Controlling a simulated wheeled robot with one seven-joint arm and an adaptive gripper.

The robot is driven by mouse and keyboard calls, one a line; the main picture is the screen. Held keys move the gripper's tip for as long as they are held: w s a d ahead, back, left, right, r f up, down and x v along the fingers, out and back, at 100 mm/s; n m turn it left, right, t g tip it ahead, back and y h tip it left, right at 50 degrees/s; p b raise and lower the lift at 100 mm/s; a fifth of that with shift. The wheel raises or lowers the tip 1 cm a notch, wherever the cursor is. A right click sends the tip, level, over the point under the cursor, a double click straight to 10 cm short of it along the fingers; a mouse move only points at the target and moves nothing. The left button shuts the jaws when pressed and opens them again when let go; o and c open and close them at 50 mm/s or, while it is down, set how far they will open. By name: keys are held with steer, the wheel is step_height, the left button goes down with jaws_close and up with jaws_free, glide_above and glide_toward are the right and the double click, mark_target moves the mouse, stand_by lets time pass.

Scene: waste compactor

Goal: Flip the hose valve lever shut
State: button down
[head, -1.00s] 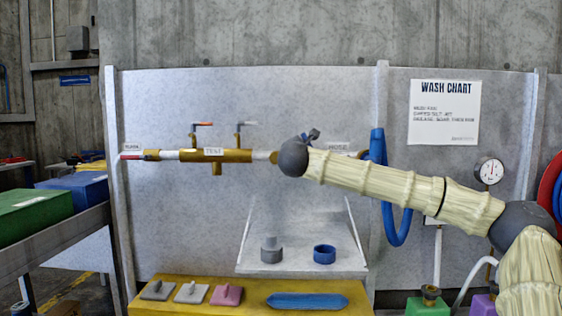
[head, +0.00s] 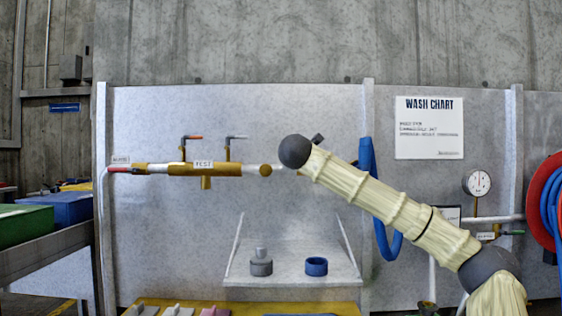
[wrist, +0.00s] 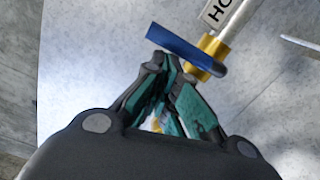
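The hose valve lever (wrist: 186,49) is a blue bar in the wrist view. It lies across a brass valve body (wrist: 211,54) on a white pipe, beside a label (wrist: 222,10) of which only "HO" shows. My gripper (wrist: 171,72) has its teal-padded fingers drawn together at the tips, just below the lever in the picture. No object shows between the tips. I cannot tell whether they touch the lever. In the head view my arm hides the gripper's fingers and the lever.
A brass test valve assembly (head: 190,169) with two small levers is on the panel to the left. A shelf (head: 290,281) holds a grey fitting and a blue ring (head: 316,267). A blue hose (head: 367,170) hangs right behind my arm. A gauge (head: 477,183) is farther right.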

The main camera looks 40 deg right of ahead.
steer(key=shift+r, duration=0.1)
stand_by(0.3)
steer(key=shift+a+b, duration=0.1)
steer(key=shift+b, duration=0.3)
steer(key=s+a+b, duration=0.1)
steer(key=s+a, duration=0.3)
steer(key=a, duration=0.6)
steer(key=shift+s+a, duration=0.2)
steer(key=shift+s, duration=0.2)
stand_by(0.4)
